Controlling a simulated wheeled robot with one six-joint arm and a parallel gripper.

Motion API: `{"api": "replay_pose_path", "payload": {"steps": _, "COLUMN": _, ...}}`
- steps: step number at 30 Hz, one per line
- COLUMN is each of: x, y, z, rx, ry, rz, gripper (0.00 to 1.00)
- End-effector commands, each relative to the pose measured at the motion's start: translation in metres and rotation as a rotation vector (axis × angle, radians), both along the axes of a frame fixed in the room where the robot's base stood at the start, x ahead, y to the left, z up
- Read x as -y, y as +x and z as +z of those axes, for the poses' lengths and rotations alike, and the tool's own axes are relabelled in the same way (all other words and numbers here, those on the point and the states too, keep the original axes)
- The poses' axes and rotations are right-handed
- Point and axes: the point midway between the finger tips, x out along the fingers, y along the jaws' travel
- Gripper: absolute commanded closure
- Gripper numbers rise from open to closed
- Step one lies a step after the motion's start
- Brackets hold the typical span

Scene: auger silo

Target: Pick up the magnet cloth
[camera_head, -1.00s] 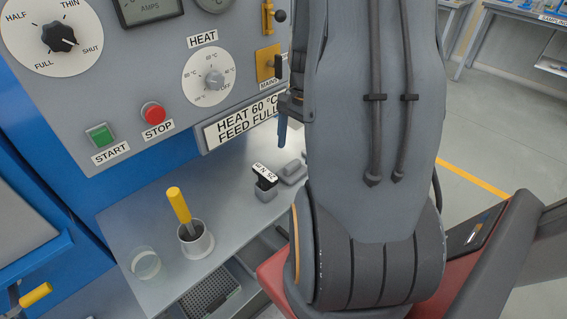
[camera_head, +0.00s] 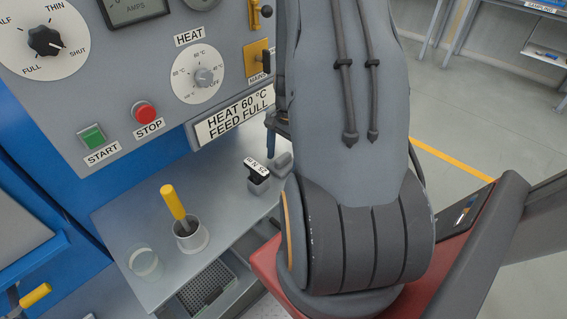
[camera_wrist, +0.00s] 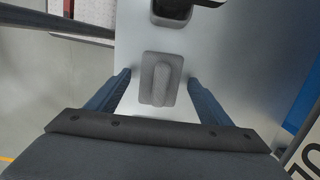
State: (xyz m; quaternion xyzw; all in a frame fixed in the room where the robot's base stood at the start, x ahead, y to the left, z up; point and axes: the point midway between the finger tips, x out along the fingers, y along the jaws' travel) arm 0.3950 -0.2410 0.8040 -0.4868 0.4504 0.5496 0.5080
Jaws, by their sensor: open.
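A small grey pad with a raised ridge, which looks like the magnet cloth (camera_wrist: 161,82), lies on the metal bench. It also shows in the head view (camera_head: 281,162), close beside my arm. My gripper (camera_wrist: 159,77) is open, with one blue-grey finger on each side of the pad in the wrist view. Nothing is held, and gaps show on both sides of the pad. I cannot tell how far above the bench the fingertips are. In the head view my arm hides most of the gripper.
A black-topped block with a white label (camera_head: 257,172) stands close to the pad. A cup with a yellow-handled tool (camera_head: 190,238) and a clear beaker (camera_head: 145,263) stand further left on the bench (camera_head: 150,213). The control panel (camera_head: 130,70) rises behind.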

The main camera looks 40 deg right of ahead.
Motion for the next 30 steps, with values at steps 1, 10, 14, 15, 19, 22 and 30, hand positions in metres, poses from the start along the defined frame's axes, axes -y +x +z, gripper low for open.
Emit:
{"api": "replay_pose_path", "payload": {"steps": 1, "x": 0.000, "y": 0.000, "z": 0.000, "rx": 0.000, "ry": 0.000, "rz": 0.000, "gripper": 0.27}}
{"api": "replay_pose_path", "payload": {"steps": 10, "x": 0.000, "y": 0.000, "z": 0.000, "rx": 0.000, "ry": 0.000, "rz": 0.000, "gripper": 0.52}}
{"api": "replay_pose_path", "payload": {"steps": 14, "x": 0.000, "y": 0.000, "z": 0.000, "rx": 0.000, "ry": 0.000, "rz": 0.000, "gripper": 0.71}}
{"api": "replay_pose_path", "payload": {"steps": 15, "x": 0.000, "y": 0.000, "z": 0.000, "rx": 0.000, "ry": 0.000, "rz": 0.000, "gripper": 0.75}}
{"api": "replay_pose_path", "payload": {"steps": 19, "x": 0.000, "y": 0.000, "z": 0.000, "rx": 0.000, "ry": 0.000, "rz": 0.000, "gripper": 0.75}}
{"api": "replay_pose_path", "payload": {"steps": 22, "x": 0.000, "y": 0.000, "z": 0.001, "rx": 0.001, "ry": 0.000, "rz": 0.000, "gripper": 0.75}}
{"api": "replay_pose_path", "payload": {"steps": 30, "x": 0.001, "y": 0.001, "z": 0.019, "rx": 0.003, "ry": -0.002, "rz": -0.001, "gripper": 0.75}}
